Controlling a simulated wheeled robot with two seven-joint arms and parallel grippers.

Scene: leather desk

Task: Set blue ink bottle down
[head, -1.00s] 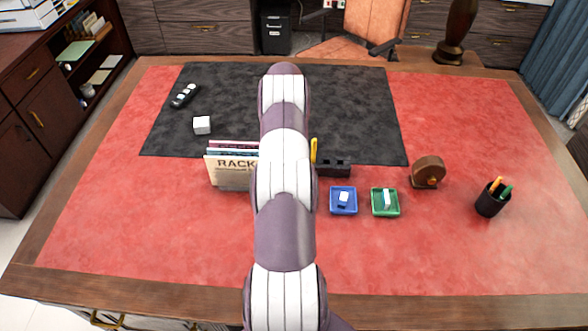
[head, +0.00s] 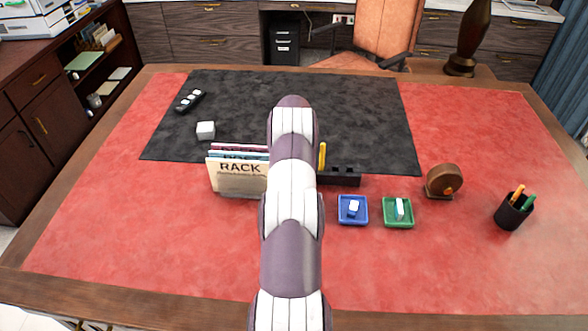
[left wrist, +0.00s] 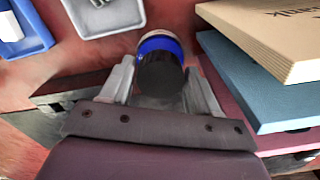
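The blue ink bottle (left wrist: 161,45) shows in the left wrist view, with a blue band and a black cap facing the camera. My left gripper (left wrist: 162,85) has its two fingers on either side of the bottle and looks closed on it. Whether the bottle's base touches the desk is hard to tell. In the head view my arm runs up the middle and hides the bottle and the gripper. My right gripper is not in view.
In the left wrist view, a grey tray (left wrist: 82,22) lies beside the bottle, and folders (left wrist: 245,85) stand close on the other side. The head view shows the rack (head: 238,180), black holder (head: 345,180), blue tray (head: 353,220), green tray (head: 398,222), tape dispenser (head: 443,180) and pen cup (head: 512,214).

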